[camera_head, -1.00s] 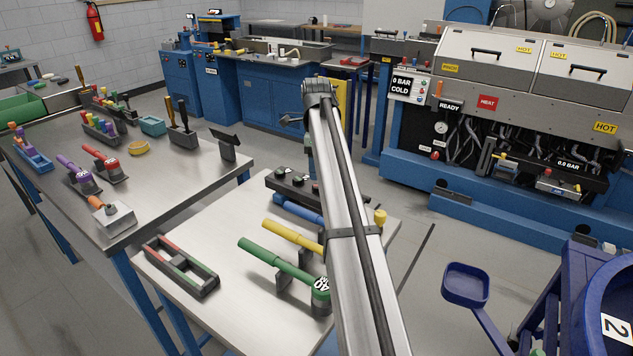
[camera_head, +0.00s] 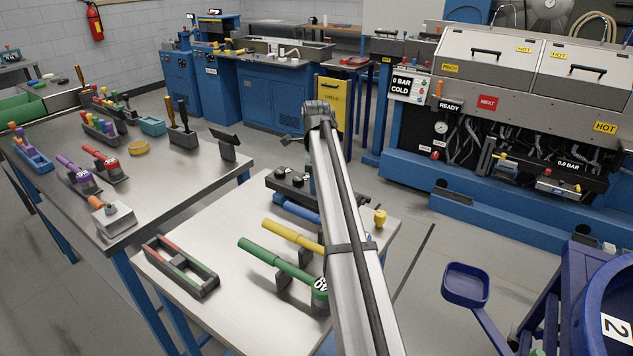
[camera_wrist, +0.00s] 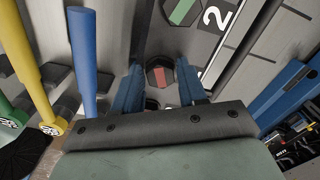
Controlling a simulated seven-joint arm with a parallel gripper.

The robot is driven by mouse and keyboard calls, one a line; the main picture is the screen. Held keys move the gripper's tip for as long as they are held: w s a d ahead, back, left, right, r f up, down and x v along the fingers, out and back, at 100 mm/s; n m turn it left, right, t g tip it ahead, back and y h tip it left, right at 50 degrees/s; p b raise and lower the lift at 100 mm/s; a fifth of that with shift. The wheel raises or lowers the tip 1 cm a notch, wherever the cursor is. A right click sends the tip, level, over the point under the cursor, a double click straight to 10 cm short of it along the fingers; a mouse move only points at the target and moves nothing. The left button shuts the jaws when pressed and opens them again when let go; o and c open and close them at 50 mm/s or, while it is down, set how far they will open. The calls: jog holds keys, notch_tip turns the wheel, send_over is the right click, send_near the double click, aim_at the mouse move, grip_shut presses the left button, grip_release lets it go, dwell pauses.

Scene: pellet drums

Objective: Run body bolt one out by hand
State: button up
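My gripper (camera_wrist: 160,74) is open in the wrist view, its two blue fingers apart. A dark hexagonal bolt head (camera_wrist: 159,77) with a red and green top shows between the fingertips, with no clear contact. A second such head (camera_wrist: 183,11) is farther up the picture, by a white label "2" (camera_wrist: 213,18). I cannot read a number by the nearer head. Both sit on a dark body, which shows in the head view as a dark block (camera_head: 284,185) with round heads, partly behind my arm. The gripper itself is mostly hidden there.
Blue (camera_wrist: 84,60), yellow (camera_wrist: 28,45) and green (camera_wrist: 10,110) tool handles lie left of the fingers in the wrist view. A red and green edged dark tray (camera_head: 180,266) lies on the near steel table (camera_head: 225,303). A tool-covered bench (camera_head: 165,190) stands to its left.

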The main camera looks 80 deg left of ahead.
jog(key=c, duration=0.7)
